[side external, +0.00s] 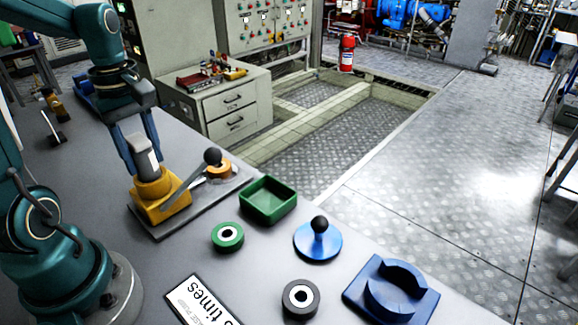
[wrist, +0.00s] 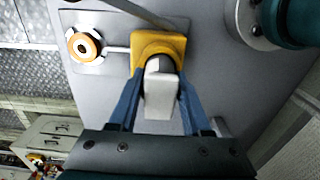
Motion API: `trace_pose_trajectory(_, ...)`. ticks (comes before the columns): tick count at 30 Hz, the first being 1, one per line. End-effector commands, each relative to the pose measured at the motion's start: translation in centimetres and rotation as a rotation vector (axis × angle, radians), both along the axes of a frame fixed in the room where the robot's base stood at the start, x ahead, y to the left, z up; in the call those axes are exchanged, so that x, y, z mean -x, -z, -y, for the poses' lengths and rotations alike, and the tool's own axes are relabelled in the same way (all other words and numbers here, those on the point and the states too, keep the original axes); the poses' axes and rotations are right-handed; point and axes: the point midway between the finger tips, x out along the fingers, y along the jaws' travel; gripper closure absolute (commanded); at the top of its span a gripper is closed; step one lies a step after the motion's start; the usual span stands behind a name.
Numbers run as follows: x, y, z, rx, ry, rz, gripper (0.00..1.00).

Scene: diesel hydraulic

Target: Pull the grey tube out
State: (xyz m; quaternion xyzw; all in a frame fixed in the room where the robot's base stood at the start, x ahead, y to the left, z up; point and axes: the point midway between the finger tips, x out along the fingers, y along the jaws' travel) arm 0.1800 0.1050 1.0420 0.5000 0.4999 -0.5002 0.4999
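The grey tube (side external: 147,158) stands in the yellow block (side external: 163,200), with its lower end hidden inside. The tube also shows in the wrist view (wrist: 160,92), in front of the yellow block (wrist: 156,46). My gripper (side external: 141,160) points down over the tube, its blue fingers on either side of it. In the wrist view my gripper (wrist: 160,82) is open, with narrow gaps between the fingers and the tube. A grey lever with a black ball knob (side external: 212,157) slants up beside the block.
The block is on a grey plate (side external: 150,229) with an orange ring (side external: 218,169). A green tray (side external: 268,201), green ring (side external: 227,237), blue knobbed disc (side external: 318,243), dark ring (side external: 300,299) and blue holder (side external: 391,293) are on the table to the right.

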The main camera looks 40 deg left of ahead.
Motion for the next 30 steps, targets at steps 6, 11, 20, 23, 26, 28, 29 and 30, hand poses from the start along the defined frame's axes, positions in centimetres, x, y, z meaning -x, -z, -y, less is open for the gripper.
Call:
trace_pose_trajectory(6, -0.1, -0.5, 0.0, -0.001, 0.0, 0.002, 1.0)
trace_pose_trajectory(11, -0.1, -0.9, -0.1, -0.002, 0.0, 0.003, 1.0)
trace_pose_trajectory(20, -0.1, -1.8, 0.0, -0.001, 0.0, 0.002, 1.0)
trace_pose_trajectory(23, -0.1, -2.1, 0.0, -0.002, 0.0, 0.002, 1.0)
trace_pose_trajectory(26, 0.0, -2.3, 0.0, -0.001, 0.0, 0.001, 1.0)
trace_pose_trajectory(28, 0.0, -2.6, 0.0, -0.001, 0.0, 0.002, 1.0)
trace_pose_trajectory(29, -0.1, -2.6, 0.0, -0.002, 0.0, 0.002, 1.0)
trace_pose_trajectory(30, -0.1, -2.7, 0.0, -0.001, 0.0, 0.002, 1.0)
